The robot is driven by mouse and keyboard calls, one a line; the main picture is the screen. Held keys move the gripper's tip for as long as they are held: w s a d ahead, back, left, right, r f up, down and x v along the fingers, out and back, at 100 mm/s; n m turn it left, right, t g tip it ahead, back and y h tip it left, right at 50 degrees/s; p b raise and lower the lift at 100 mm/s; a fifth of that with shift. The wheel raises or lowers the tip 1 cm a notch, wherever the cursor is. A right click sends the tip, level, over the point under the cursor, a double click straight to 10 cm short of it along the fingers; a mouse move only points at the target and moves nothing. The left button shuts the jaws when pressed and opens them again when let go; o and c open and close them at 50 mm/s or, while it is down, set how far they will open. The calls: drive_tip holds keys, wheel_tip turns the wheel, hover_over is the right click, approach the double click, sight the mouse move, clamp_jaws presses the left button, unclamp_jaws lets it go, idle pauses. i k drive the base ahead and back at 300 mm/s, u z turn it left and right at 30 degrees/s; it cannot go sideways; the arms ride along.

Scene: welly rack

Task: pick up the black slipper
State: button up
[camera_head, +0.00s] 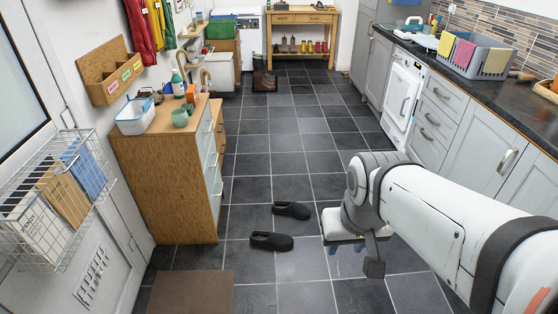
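Two black slippers lie on the dark tiled floor in the head view. The farther black slipper (292,210) lies slightly to the right of the nearer black slipper (271,241). They are apart, and both look sole down. My gripper (346,248) points downward to the right of both slippers and touches neither. The arm hides part of the hand and the floor to the right.
A wooden cabinet (165,180) stands left of the slippers. A brown mat (191,292) lies at the near left. Grey counter units (480,145) line the right side. The middle aisle floor is clear.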

sight(295, 209)
drive_tip(key=z, duration=0.5)
drive_tip(key=k, duration=0.6)
drive_tip(key=z, duration=0.7)
drive_tip(key=k, duration=0.8)
drive_tip(key=z, duration=0.5)
drive_tip(key=i, duration=1.55)
drive_tip(key=u, duration=0.45)
drive_tip(key=i, duration=1.95)
drive_tip(key=u, duration=1)
drive_tip(key=i, duration=1.45)
drive_tip(key=u, duration=1.5)
drive_tip(key=i, duration=1)
drive_tip(key=u, duration=0.6)
drive_tip(key=k, duration=0.3)
drive_tip(key=z, duration=0.05)
